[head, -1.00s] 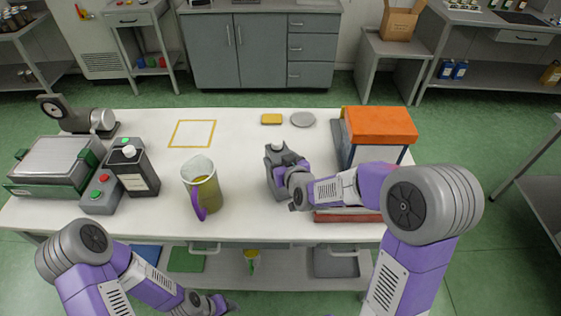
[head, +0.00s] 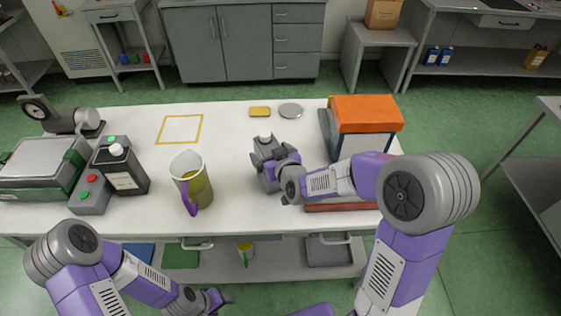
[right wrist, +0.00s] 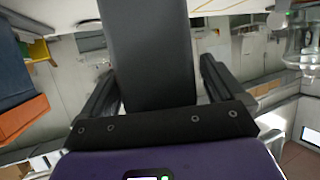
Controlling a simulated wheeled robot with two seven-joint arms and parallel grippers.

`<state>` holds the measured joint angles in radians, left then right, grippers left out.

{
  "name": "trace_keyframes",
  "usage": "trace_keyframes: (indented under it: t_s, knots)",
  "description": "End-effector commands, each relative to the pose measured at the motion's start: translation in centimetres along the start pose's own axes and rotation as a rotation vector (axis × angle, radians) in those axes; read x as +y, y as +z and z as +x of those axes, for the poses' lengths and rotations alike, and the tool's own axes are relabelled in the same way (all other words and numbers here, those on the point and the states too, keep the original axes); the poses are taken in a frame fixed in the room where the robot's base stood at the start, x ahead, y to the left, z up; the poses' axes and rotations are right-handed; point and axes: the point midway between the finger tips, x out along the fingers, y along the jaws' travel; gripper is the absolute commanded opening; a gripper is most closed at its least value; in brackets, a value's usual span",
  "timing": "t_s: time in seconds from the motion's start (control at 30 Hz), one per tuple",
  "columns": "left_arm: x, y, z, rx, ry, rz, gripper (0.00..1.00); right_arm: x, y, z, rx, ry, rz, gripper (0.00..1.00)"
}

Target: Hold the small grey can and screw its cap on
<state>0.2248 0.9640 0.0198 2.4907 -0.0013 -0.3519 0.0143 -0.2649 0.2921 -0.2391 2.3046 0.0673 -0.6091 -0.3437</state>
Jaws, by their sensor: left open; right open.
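The small grey can (head: 266,176) stands on the white table, right of the middle, with a pale round piece (head: 264,137) at its top. I cannot tell whether that piece is a cap or how it sits. My right gripper (head: 274,154) is at the can, partly hiding it. In the right wrist view the dark grey can (right wrist: 150,60) lies between the two open fingers of that gripper (right wrist: 158,85), with gaps at both sides. My left gripper (head: 222,299) is open and empty, low in front of the table's front edge.
A jug (head: 191,180) with a purple handle stands left of the can. A black canister (head: 124,172) and a button box (head: 91,190) are farther left. An orange-topped box (head: 364,120) stands close right. A grey disc (head: 290,110) and yellow block (head: 260,111) lie behind.

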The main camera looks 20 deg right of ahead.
Motion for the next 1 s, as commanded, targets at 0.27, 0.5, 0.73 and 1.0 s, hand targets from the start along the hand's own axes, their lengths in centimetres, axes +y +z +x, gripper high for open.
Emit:
trace_keyframes:
  t_s: [0.27, 0.5, 0.73, 1.0]
  knots:
    - [0.4, 0.1, -1.1, 0.000, 0.000, 0.000, 0.63, 0.0, -0.3, -6.3, 0.003, 0.001, 0.003, 0.95]
    - [-0.3, 0.0, 0.7, -0.001, 0.000, 0.000, 0.63, 0.2, 0.2, -8.9, 0.006, 0.009, 0.001, 0.95]
    - [-0.7, -0.1, 1.7, -0.001, 0.000, 0.000, 0.63, 0.1, 0.1, -10.2, 0.003, 0.003, -0.001, 0.95]
    - [-0.7, -0.1, 1.8, 0.000, 0.000, 0.000, 0.63, 0.0, 0.0, -10.6, 0.001, 0.000, -0.001, 0.95]
